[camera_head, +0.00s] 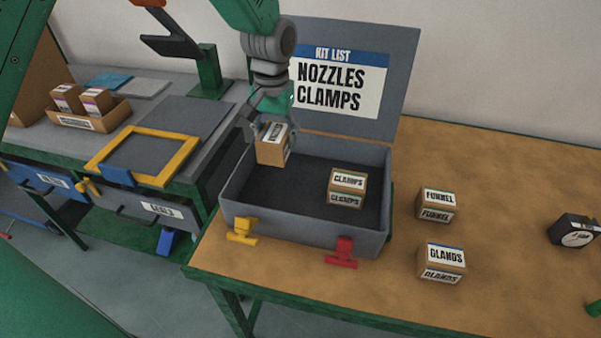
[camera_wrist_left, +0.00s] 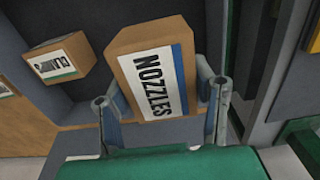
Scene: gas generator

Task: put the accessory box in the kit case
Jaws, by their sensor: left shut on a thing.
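The kit case (camera_head: 305,222) is a grey open box on the wooden table, its lid raised with a kit list reading NOZZLES and CLAMPS. My left gripper (camera_head: 268,133) is shut on a brown box labelled NOZZLES (camera_head: 271,150), held over the left part of the case. In the left wrist view the nozzles box (camera_wrist_left: 153,80) sits between the two fingers. The clamps box (camera_head: 347,187) stands inside the case toward the right; it also shows in the left wrist view (camera_wrist_left: 62,60). My right gripper is not in view.
A funnel box (camera_head: 437,205) and a glands box (camera_head: 442,262) stand on the table right of the case. A dark gauge (camera_head: 574,232) is at the far right. A yellow latch (camera_head: 242,232) and a red latch (camera_head: 342,252) stick out at the case front.

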